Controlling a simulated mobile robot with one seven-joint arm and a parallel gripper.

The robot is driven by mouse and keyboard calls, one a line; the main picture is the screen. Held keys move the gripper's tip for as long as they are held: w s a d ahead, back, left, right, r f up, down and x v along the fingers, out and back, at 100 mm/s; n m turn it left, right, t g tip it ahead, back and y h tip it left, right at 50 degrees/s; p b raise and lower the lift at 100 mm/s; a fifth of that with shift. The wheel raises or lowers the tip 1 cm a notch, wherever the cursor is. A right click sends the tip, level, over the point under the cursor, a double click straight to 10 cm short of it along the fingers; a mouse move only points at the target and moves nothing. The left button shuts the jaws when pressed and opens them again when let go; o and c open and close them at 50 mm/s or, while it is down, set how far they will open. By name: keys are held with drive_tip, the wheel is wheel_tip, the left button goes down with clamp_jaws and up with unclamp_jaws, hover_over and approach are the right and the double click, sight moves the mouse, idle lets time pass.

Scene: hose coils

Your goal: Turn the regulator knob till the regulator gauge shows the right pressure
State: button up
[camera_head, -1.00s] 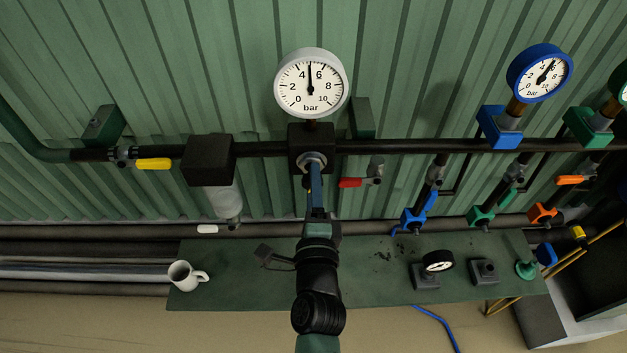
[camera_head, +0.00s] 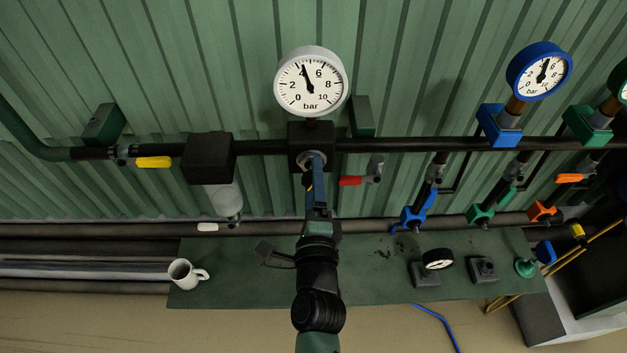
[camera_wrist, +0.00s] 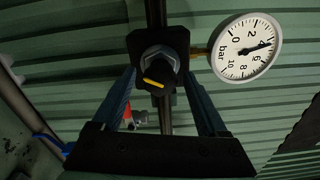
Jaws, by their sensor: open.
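The regulator gauge (camera_head: 311,82) has a grey rim and a white face marked in bar. Its needle points at about 4, covering that numeral; it also shows in the wrist view (camera_wrist: 247,47). The regulator knob (camera_wrist: 159,76) is dark with a yellow mark, on the black regulator block (camera_wrist: 176,40) beside the gauge. My gripper (camera_head: 316,175) reaches up to the block. In the wrist view its fingers are open, one on either side of the knob, with gaps visible. In the head view my gripper mostly hides the knob.
A black pipe runs left and right through the block. A yellow-handled valve (camera_head: 154,162) is left, a red-handled valve (camera_head: 351,181) close on the right. A blue gauge (camera_head: 540,71) is farther right. A green bench (camera_head: 240,285) below holds a white mug (camera_head: 185,273).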

drive_tip(key=shift+s, duration=0.1)
drive_tip(key=s+b, duration=0.4)
drive_tip(key=s, duration=0.8)
drive_tip(key=shift+s+b, duration=0.3)
drive_tip(key=shift+s, duration=0.1)
drive_tip(key=w+a+r+n+t+y, duration=0.1)
drive_tip(key=w+r+n+t, duration=0.15)
drive_tip(key=r+n, duration=0.7)
drive_tip(key=w+a+r+n+t+y, duration=0.2)
drive_tip(key=w+r+n, duration=0.15)
drive_tip(key=r, duration=1.25)
drive_tip(key=s+d+r+n+t+h, duration=0.1)
drive_tip(key=s+r+n+t, duration=0.1)
drive_tip(key=r, duration=0.9)
drive_tip(key=s+r+n+t+h, duration=0.2)
drive_tip(key=s+r+n, duration=0.3)
drive_tip(key=r, duration=0.6)
drive_tip(key=shift+d+r+t, duration=0.15)
drive_tip(key=shift+d+t, duration=0.25)
drive_tip(key=shift+t, duration=0.05)
